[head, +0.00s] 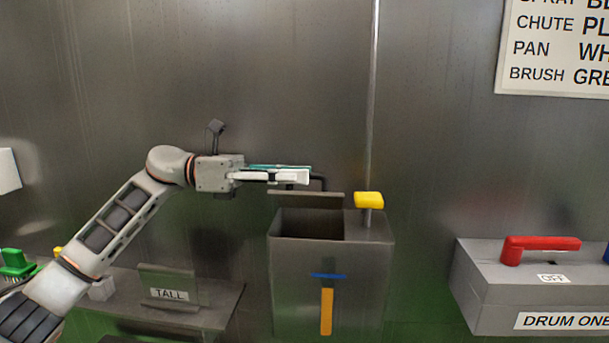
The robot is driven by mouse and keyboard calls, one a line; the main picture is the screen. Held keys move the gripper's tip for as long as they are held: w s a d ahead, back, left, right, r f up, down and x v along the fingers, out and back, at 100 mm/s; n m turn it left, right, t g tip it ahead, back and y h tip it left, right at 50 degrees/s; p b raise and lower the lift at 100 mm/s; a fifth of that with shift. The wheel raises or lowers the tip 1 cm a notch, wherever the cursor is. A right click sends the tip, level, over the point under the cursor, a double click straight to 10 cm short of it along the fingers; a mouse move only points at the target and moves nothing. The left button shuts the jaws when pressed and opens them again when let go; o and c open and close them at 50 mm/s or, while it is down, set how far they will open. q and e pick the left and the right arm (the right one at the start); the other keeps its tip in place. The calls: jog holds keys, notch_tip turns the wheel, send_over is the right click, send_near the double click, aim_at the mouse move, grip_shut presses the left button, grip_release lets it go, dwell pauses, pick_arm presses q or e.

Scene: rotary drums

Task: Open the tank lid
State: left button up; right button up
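The grey tank (334,290) stands in the middle of the head view, with a dark opening (308,224) in its top left. The tank lid (306,194) shows as a thin plate above the back of the opening, apart from the front rim. A dark bent handle (322,182) rises from the lid. My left gripper (297,177) lies level just above the lid, its fingertips beside the handle. The fingers are seen side-on, so their gap and any hold on the handle cannot be told. My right gripper is not in view.
A box with a red handle (541,245) stands at right. A shelf with a "TALL" holder (168,287) is at left.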

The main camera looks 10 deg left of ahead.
pick_arm(q)
jog(key=a, duration=1)
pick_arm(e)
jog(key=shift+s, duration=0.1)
pick_arm(q)
jog(key=shift+c, duration=0.2)
